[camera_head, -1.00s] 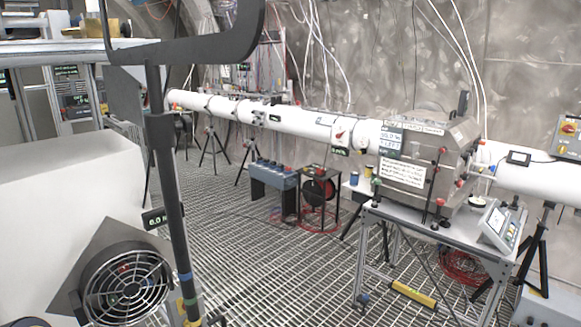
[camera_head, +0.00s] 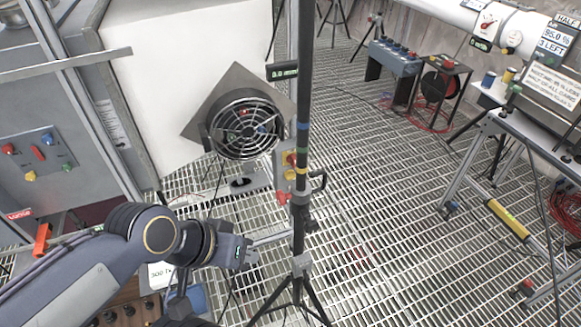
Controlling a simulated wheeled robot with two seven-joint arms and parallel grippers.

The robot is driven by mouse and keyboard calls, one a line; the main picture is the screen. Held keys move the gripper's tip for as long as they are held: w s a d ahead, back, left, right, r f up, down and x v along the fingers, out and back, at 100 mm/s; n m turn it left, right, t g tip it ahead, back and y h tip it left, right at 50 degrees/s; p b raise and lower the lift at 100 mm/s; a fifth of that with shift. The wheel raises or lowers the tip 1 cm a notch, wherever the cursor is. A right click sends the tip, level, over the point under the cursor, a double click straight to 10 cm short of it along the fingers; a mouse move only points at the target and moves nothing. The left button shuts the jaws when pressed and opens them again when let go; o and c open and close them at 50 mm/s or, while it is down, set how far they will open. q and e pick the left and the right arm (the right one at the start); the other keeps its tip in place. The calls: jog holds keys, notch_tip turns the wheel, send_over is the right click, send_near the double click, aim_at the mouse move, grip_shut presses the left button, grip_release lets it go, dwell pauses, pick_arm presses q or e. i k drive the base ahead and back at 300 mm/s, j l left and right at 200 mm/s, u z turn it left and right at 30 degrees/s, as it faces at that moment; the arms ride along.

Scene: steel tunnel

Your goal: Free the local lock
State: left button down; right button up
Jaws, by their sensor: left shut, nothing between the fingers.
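My left arm comes in from the lower left, and its gripper (camera_head: 248,252) is shut and empty. In the picture it lies just left of a dark upright pole (camera_head: 302,100) on a tripod. The pole carries a small grey and yellow box (camera_head: 288,172) with red knobs, a red clamp-like part (camera_head: 283,197) and a black handle (camera_head: 319,182). No part is plainly marked as the local lock; I cannot tell which it is. The gripper appears apart from the box, below and left of it. My right gripper is out of view.
A round fan (camera_head: 243,130) on a grey plate stands left of the pole. A grey panel (camera_head: 38,155) with coloured knobs is at the left. A steel bench (camera_head: 500,125) and white pipe (camera_head: 455,14) are at the right. Open grating floor (camera_head: 390,210) lies between.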

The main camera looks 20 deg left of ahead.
aim_at(289, 174)
jog(key=k+u, duration=0.3)
jog(key=u, duration=0.15)
jog(key=k+j+u, duration=0.15)
jog(key=k+u, duration=0.3)
jog(key=k+j+u, duration=0.15)
jog(key=u, duration=0.3)
